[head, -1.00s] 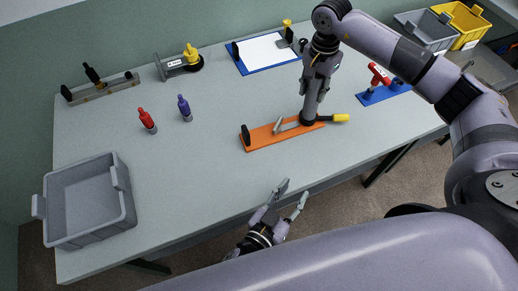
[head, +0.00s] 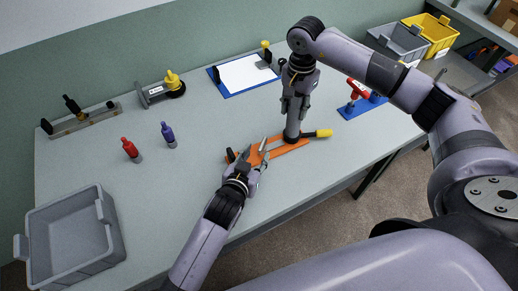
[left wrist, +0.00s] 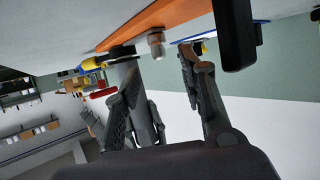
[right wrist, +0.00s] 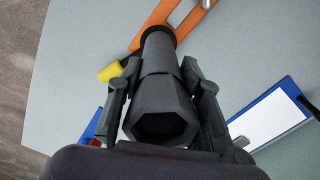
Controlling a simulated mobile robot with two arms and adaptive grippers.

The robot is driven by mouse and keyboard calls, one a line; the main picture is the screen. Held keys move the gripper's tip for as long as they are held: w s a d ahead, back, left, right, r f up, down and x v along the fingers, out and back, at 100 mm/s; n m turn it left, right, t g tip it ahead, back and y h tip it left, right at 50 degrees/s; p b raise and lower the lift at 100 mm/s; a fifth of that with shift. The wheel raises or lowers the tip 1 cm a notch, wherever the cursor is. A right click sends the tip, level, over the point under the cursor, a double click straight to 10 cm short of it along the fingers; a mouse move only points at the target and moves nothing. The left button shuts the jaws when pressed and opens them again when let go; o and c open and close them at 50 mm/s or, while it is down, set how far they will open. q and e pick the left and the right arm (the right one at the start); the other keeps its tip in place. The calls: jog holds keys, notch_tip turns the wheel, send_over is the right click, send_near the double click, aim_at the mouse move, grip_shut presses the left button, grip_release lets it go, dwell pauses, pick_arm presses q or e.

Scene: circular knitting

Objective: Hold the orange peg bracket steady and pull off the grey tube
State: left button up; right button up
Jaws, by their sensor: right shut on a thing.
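The orange bracket (head: 290,147) is a long flat plate lying on the table, with a black upright piece (left wrist: 238,35) at one end. A dark grey hexagonal tube (right wrist: 160,95) stands upright on the plate, and my right gripper (head: 292,125) is shut around it from above. A small light grey cylinder (left wrist: 155,44) sits on the plate between the tube and the black piece. My left gripper (head: 257,146) is open at the bracket's near left end, its fingers apart. It partly hides that end. I cannot tell whether it touches the bracket.
A yellow-ended handle (head: 323,133) sticks out at the bracket's right end. A grey bin (head: 75,238) is at the front left. A blue board with white paper (head: 245,76) lies behind.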

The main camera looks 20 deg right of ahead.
aim_at(261, 147)
pick_arm(q)
jog(key=shift+x, duration=2.1)
jog(key=shift+c, duration=0.3)
grip_shut()
jog(key=shift+c, duration=1.2)
grip_release()
jog(key=shift+c, duration=0.3)
grip_shut()
